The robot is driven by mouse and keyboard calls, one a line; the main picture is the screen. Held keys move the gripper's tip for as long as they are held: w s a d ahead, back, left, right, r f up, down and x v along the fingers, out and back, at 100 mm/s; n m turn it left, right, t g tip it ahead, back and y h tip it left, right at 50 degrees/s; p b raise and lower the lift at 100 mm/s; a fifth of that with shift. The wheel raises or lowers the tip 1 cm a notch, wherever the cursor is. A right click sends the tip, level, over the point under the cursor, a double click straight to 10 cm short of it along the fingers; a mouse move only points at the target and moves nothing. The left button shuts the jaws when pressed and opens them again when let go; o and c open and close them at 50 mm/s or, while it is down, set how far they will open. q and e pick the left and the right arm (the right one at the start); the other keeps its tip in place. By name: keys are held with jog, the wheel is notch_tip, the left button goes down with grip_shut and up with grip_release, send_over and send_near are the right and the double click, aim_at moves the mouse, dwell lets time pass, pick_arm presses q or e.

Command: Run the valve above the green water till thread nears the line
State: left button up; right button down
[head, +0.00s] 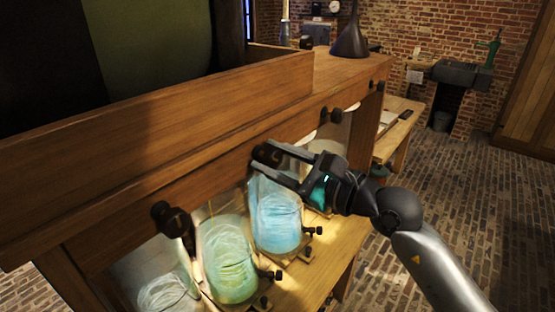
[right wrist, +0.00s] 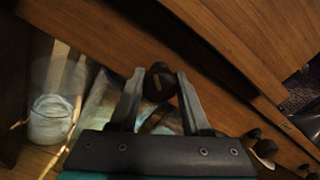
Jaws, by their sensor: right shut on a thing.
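The jar of green water (head: 228,262) stands on the lower shelf with pale thread coiled in it. A dark valve knob (head: 172,217) sits on the wooden rail above and left of it. The jar of blue water (head: 276,222) stands to its right. My right gripper (head: 266,160) is shut on the dark valve knob above the blue jar, and the knob also shows between the fingertips in the right wrist view (right wrist: 160,82). I cannot make out a fill line on the green jar. My left gripper is not in view.
More valve knobs (head: 333,115) line the rail to the right. A clear jar with thread (head: 164,292) stands at the lower left. Small dark taps (head: 272,275) stick out low beside the jars. The wooden trough wall (head: 180,110) rises above the rail. The brick floor (head: 440,200) at right is free.

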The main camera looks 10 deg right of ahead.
jog(key=m+p, duration=0.6)
jog(key=shift+r, duration=0.15)
jog(key=shift+m, duration=0.3)
jog(key=shift+f+m, duration=0.2)
jog(key=shift+m, duration=0.1)
jog(key=m+p, duration=0.1)
jog(key=p, duration=0.2)
jog(key=shift+r+m, duration=0.25)
jog(key=shift+m, duration=0.15)
jog(key=shift+f+m+p, duration=0.2)
jog(key=shift+m+p, duration=0.35)
jog(key=shift+m, duration=0.25)
